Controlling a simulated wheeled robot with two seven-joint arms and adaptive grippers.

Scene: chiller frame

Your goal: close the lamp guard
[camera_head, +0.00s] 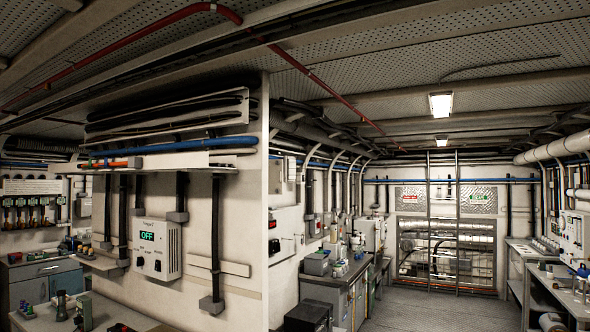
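I cannot make out a lamp guard in this view. A lit ceiling lamp (441,105) hangs over the aisle at the right, and a smaller lit lamp (441,141) shows farther back. Whether either has a guard is too small to tell. Neither of my grippers is in view.
A white wall panel (226,200) with a control box (157,249) reading OFF stands close at the left. A bench with small items is at the lower left. Grey cabinets (345,295) and a right-hand bench (516,262) flank clear floor (430,308). A ladder (443,215) stands at the back.

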